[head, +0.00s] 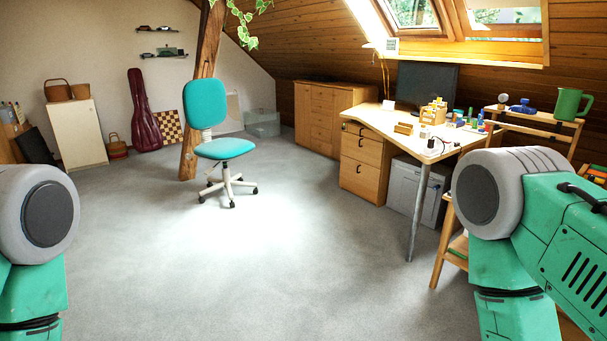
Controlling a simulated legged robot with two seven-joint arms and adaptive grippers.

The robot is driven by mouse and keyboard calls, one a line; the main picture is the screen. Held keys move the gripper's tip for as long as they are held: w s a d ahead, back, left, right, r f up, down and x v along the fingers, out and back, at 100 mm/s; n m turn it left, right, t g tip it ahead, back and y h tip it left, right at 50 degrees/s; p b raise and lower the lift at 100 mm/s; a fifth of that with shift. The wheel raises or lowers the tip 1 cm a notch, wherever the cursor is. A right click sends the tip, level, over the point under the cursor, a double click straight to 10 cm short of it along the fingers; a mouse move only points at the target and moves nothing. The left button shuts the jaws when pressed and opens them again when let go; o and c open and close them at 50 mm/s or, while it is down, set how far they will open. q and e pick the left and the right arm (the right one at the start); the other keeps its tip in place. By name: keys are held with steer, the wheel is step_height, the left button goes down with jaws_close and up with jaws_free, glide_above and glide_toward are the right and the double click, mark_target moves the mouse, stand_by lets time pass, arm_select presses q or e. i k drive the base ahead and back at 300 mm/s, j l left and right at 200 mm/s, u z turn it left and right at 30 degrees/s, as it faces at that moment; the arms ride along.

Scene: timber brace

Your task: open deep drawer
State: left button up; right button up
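A wooden drawer unit (362,163) stands under the desk on the right side of the head view. It has a shallow top drawer (362,131), a middle drawer (361,149) and a taller bottom drawer (359,179), each with a small dark handle. All of these drawers look closed. The unit is across the room from me. Parts of my green and grey arms show at the lower left and lower right. Neither gripper is in view.
A turquoise swivel chair (225,148) stands mid-room beside a timber post (205,60). The desk (390,122) has a metal leg (418,212) in front. A wooden stand (441,242) is near my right arm. Grey carpet (240,270) lies clear ahead.

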mark_target(359, 178)
steer(key=i+z, duration=0.1)
steer(key=i, duration=4.6)
steer(key=i+j+z, duration=0.2)
steer(key=i, duration=0.25)
steer(key=i+z, duration=0.2)
steer(key=i, duration=0.25)
steer(key=i+j+z, duration=0.4)
steer(key=i+j, duration=0.2)
steer(key=i, duration=0.2)
